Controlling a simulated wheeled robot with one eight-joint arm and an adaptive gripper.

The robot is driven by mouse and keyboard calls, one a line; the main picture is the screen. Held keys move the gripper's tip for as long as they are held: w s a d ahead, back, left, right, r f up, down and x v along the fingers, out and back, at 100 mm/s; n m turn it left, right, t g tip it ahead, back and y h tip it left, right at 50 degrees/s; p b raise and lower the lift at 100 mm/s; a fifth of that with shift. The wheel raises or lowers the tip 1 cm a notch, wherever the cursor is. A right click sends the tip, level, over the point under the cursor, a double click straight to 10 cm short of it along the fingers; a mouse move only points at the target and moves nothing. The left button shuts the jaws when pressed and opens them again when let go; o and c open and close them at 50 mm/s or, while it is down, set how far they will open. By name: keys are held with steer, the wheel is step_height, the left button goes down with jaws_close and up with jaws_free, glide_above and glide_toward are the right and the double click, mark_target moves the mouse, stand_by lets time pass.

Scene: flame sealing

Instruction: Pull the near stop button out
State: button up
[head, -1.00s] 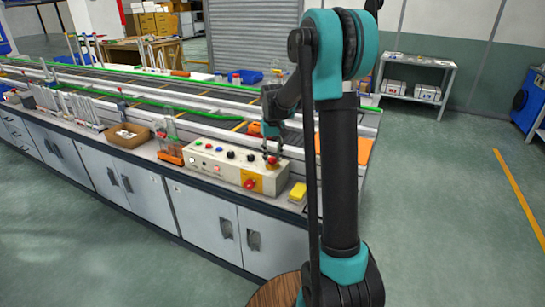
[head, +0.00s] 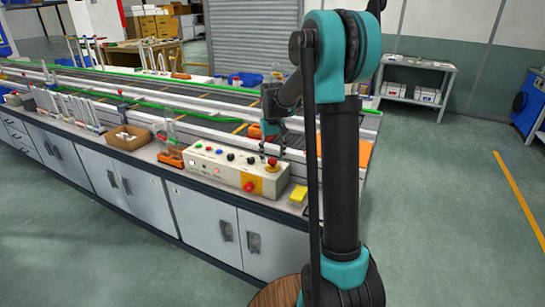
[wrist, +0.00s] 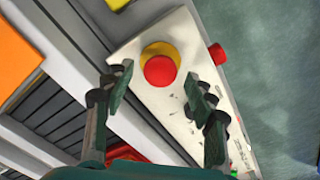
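A cream control box (head: 215,172) stands at the near right corner of the bench. A red mushroom button (head: 272,162) with a yellow collar sits on its top, and a second red button (head: 249,187) is on its front face. In the wrist view, the collared button (wrist: 159,70) lies between and just beyond my fingertips, and the other red button (wrist: 217,53) is to its right. My gripper (wrist: 160,80) is open and empty, with a visible gap between each finger and the collared button. In the head view, my gripper (head: 270,146) is just behind the top button.
A yellow block (head: 298,193) lies at the bench corner right of the box. An orange holder (head: 170,159) with glassware stands left of it. The conveyor rails (head: 215,138) run behind. The floor in front is clear.

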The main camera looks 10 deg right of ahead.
steer(key=shift+r, duration=0.1)
step_height(320, 180, up, 12)
stand_by(0.6)
